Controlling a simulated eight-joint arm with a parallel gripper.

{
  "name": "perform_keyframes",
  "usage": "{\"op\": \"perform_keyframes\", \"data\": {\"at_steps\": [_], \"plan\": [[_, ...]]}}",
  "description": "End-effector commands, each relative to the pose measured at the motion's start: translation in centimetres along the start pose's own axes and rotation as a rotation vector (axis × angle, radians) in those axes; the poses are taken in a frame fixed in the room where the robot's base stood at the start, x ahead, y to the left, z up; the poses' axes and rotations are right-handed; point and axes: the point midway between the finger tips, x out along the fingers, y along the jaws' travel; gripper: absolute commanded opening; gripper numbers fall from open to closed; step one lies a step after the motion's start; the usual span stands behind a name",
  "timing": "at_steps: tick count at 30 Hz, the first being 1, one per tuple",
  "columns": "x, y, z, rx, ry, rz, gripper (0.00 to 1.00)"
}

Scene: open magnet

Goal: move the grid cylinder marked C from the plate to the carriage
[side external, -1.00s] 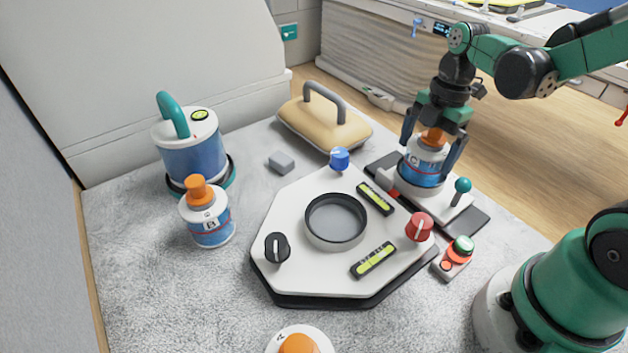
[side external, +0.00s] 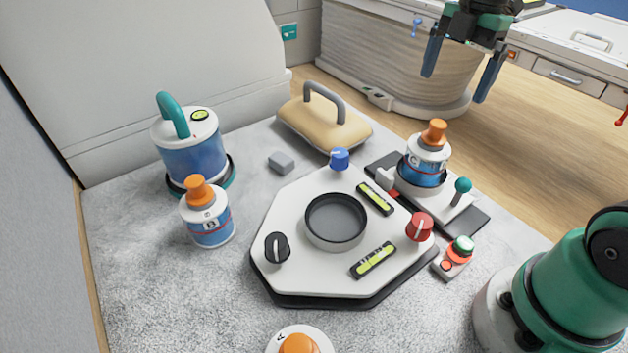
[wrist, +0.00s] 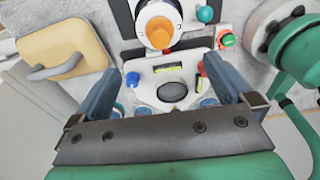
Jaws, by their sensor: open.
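The grid cylinder marked C (side external: 425,168) is blue and white with an orange knob. It stands upright in the round holder of the carriage (side external: 452,206) at the right of the plate. In the wrist view the cylinder (wrist: 158,28) shows at the top, beyond my fingertips. The octagonal white plate (side external: 290,255) has an empty round recess (side external: 336,220) in its middle. My gripper (side external: 458,78) is open and empty, raised well above and to the right of the cylinder. It also shows in the wrist view (wrist: 165,85).
A cylinder marked B (side external: 208,222) stands left of the plate, and one marked A (side external: 298,345) at the front edge. A blue canister (side external: 190,150) and a beige handled pad (side external: 323,125) stand behind.

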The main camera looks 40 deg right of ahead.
Motion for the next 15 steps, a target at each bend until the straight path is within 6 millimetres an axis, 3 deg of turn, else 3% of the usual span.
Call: {"op": "perform_keyframes", "data": {"at_steps": [4, 7, 11, 15], "plan": [[-0.2, 0.0, -0.4, 0.062, -0.014, 0.024, 1.0], [0.7, 0.0, -1.4, 0.23, -0.039, 0.09, 1.0], [2.5, 0.0, -3.3, 0.581, -0.032, 0.248, 1.0], [4.5, -0.1, -5.3, 0.979, 0.082, 0.426, 1.0]]}}
